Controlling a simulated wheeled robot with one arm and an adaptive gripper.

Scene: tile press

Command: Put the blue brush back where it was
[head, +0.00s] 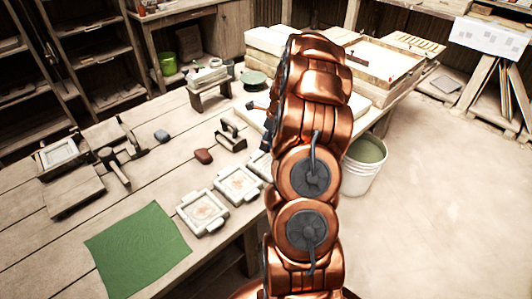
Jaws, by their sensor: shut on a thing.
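My copper arm rises through the middle of the head view and hides much of the table behind it. My gripper (262,109) shows only in part, as small dark and copper pieces at the left edge of the arm, over the far right of the table. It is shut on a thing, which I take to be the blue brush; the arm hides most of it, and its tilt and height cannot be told.
Pale stacked trays (385,65) are behind the arm. A bucket (364,165) stands on the floor right of the table.

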